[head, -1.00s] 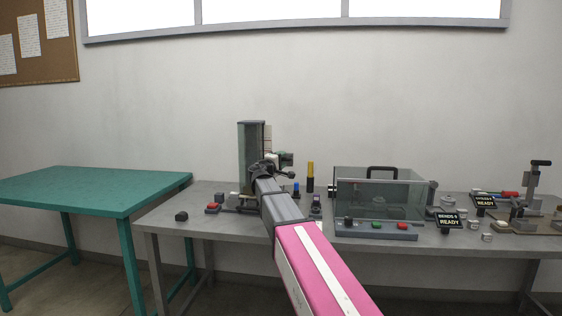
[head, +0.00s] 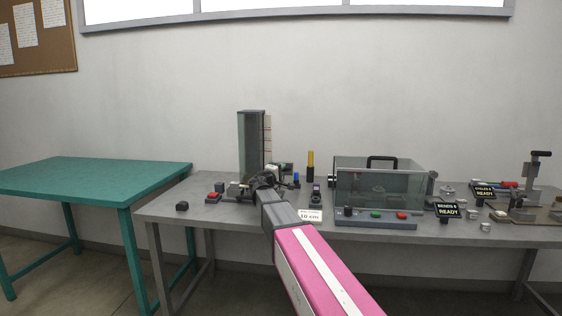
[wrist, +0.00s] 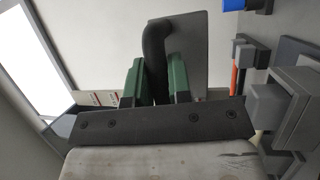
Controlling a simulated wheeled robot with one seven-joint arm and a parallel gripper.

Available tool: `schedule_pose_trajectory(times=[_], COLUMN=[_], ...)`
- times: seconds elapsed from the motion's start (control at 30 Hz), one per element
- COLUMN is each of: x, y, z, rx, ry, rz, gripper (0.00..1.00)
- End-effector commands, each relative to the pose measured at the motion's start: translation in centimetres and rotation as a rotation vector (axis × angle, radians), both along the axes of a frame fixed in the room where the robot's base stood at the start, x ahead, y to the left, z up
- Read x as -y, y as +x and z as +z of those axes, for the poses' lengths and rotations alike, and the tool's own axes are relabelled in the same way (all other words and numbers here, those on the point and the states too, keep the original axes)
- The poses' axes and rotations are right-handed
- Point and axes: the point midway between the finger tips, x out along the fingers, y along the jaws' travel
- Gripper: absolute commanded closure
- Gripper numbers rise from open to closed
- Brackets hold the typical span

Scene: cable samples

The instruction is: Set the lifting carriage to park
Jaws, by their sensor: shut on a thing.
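The drop stand's glass-sided column (head: 251,145) stands at the left of the grey bench, with a marked scale strip (head: 267,138) on its right side. The lifting carriage (head: 275,171) is low on the column, partly hidden by my arm. In the wrist view, a thick black handle (wrist: 156,45) stands in front of a grey plate (wrist: 187,40). My gripper (wrist: 156,82) has its green fingers on both sides of that handle, shut on it. In the head view my gripper (head: 267,181) is near the column's foot, mostly hidden by my wrist.
A clear box (head: 378,185) with a black handle stands to the right, with a button panel (head: 375,217) before it. A red button (head: 214,196) is left of the column. The teal table (head: 95,177) is bare.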

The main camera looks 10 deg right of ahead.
Motion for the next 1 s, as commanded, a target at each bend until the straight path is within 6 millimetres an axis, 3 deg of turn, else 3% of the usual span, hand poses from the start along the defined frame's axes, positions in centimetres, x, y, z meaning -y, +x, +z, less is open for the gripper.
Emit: schedule_pose_trajectory(times=[0.1,0.43,0.47,0.5,0.53,0.83,1.0], x=[0.0,0.0,0.0,0.0,0.0,-0.1,-1.1], y=[0.0,-0.1,-0.1,-0.1,-0.1,-0.2,-1.6], z=[-1.0,-1.4,-1.4,-1.4,-1.3,-1.1,-1.4], rx=[0.000,-0.004,-0.004,-0.004,-0.004,-0.001,-0.001], ry=[0.002,0.005,0.005,0.005,0.005,0.002,0.000], rz=[-0.001,0.001,0.001,0.001,0.001,0.001,0.001], gripper=[1.00,1.00,0.74,0.61,0.56,0.56,0.56])
